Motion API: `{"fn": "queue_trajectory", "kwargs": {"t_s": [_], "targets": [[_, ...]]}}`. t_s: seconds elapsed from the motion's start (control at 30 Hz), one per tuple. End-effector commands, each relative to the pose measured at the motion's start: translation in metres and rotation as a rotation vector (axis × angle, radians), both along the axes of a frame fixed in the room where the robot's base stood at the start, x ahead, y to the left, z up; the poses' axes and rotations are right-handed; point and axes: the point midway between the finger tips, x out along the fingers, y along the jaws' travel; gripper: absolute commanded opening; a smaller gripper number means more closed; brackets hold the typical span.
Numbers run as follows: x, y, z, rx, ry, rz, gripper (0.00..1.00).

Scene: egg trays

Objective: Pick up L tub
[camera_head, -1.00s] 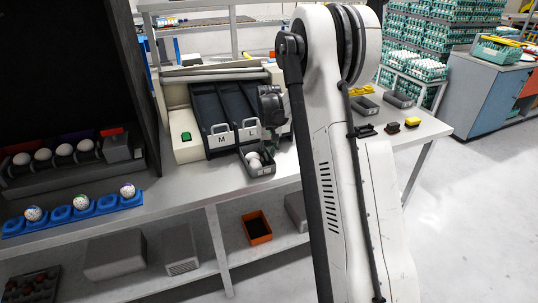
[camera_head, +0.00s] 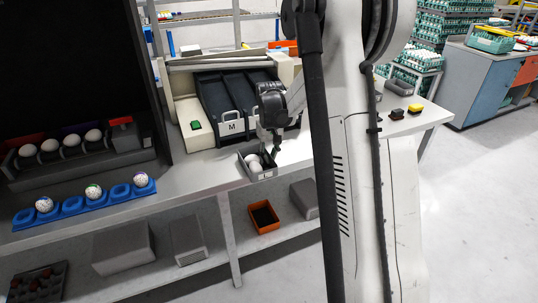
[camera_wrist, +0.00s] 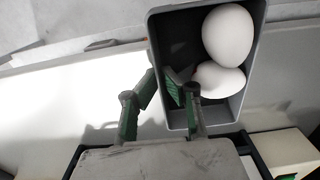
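The L tub (camera_head: 267,174) is a small grey open box with a light label on its front, too small to read. It is at the front edge of the bench, below the dark lanes. In the wrist view the tub (camera_wrist: 206,12) holds two white eggs (camera_wrist: 228,36) at its right side. My gripper (camera_head: 272,150) is at the tub's back right in the head view. The tub's underside is hidden.
The grading machine (camera_head: 188,110) with dark lanes and an M plate (camera_head: 232,126) stands behind the tub. A blue egg holder (camera_head: 73,206) lies at left on the bench. An orange bin (camera_head: 263,217) sits on the lower shelf. Open floor lies at right.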

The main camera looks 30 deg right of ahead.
Motion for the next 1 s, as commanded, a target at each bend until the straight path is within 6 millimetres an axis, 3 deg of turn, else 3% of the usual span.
{"fn": "queue_trajectory", "kwargs": {"t_s": [0.57,0.77,1.0], "targets": [[-0.0089,0.0042,0.0002,0.0,0.0,0.004,0.0],[-0.0088,0.0041,0.0001,0.0,0.0,0.004,0.25],[-0.0087,0.0041,0.0003,0.0,0.0,0.004,0.27]]}}
